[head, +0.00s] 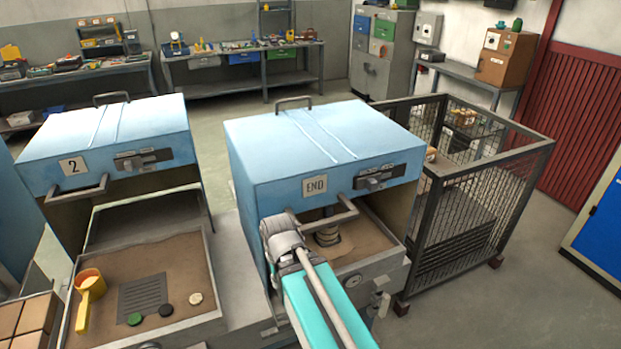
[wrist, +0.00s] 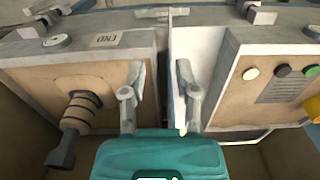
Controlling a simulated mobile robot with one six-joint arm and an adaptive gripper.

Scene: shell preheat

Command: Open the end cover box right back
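The end cover box (head: 300,150) is a light blue hood with an END plate (head: 315,186), a front bar handle (head: 345,216) and a top handle (head: 293,102). It stands raised over a sand bed (head: 376,238), with its front side open. A ringed post-like part (head: 328,233) sits in that sand and also shows in the wrist view (wrist: 82,112). My gripper (head: 283,232) is in front of the hood's lower left front corner, by the left end of the front handle; contact cannot be told. In the wrist view its fingers (wrist: 159,75) are apart, with nothing between them.
A similar blue hood marked 2 (head: 110,135) stands to the left over another sand bed holding a yellow cup (head: 89,285) and round discs. A mesh cage (head: 475,190) stands close to the right. Workbenches (head: 240,60) line the back wall.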

